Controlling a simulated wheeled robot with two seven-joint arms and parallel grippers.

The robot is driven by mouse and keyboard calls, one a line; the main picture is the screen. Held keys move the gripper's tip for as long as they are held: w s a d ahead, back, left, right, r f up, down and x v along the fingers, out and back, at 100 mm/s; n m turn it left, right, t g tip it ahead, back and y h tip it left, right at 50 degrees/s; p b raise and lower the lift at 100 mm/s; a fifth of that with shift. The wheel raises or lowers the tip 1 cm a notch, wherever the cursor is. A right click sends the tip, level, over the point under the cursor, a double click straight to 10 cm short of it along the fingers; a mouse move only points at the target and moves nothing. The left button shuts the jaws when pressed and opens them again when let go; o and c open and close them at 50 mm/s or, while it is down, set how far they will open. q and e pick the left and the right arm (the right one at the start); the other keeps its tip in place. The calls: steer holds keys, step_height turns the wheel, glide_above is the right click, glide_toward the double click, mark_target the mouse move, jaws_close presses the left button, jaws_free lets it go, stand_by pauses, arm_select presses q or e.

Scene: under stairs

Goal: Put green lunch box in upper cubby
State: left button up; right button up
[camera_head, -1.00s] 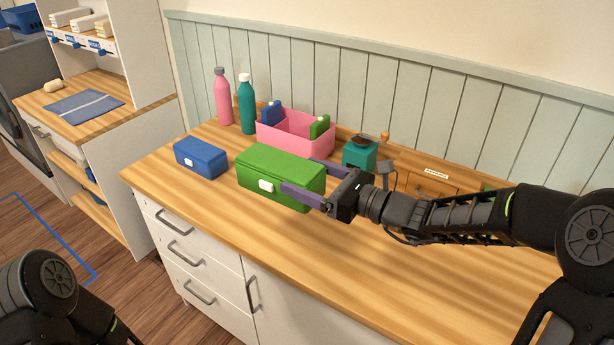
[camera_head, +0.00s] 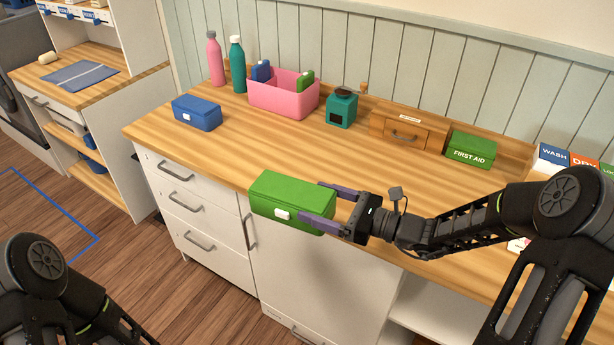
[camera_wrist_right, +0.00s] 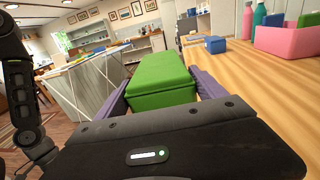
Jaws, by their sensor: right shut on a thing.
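The green lunch box (camera_head: 290,200) with a white latch is held by my right gripper (camera_head: 325,208), whose purple fingers close on its right end. The box is in front of the counter's front edge, and its front hangs over the cabinet doors. In the right wrist view the green lunch box (camera_wrist_right: 161,80) lies between the two fingers. Of my left arm only dark links show at the lower left; its gripper is out of frame. At the upper left a white shelf unit has a shelf edge with blue labels (camera_head: 78,12); I cannot tell which opening is the upper cubby.
On the wooden counter (camera_head: 250,150) stand a blue box (camera_head: 197,112), a pink bin (camera_head: 283,97), two bottles, a teal grinder (camera_head: 342,108), a small drawer box (camera_head: 398,132) and a green first aid box (camera_head: 471,150). Floor space is free at the left.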

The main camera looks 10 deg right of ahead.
arm_select(q)
step_height(320, 180, down, 9)
steer(key=b, duration=1)
steer(key=shift+w+d, duration=0.25)
steer(key=shift+w, duration=0.2)
arm_select(e)
steer(key=s+d+f, duration=0.1)
steer(key=s+f, duration=0.2)
steer(key=f, duration=0.5)
steer(key=s+d+f+y, duration=0.1)
steer(key=s+f, duration=0.2)
steer(key=f, duration=0.6)
steer(key=shift+s+d+n+g, duration=0.2)
steer(key=shift+s+n+g, duration=0.05)
steer(key=shift+n+g, duration=0.15)
arm_select(q)
steer(key=shift+c, duration=0.2)
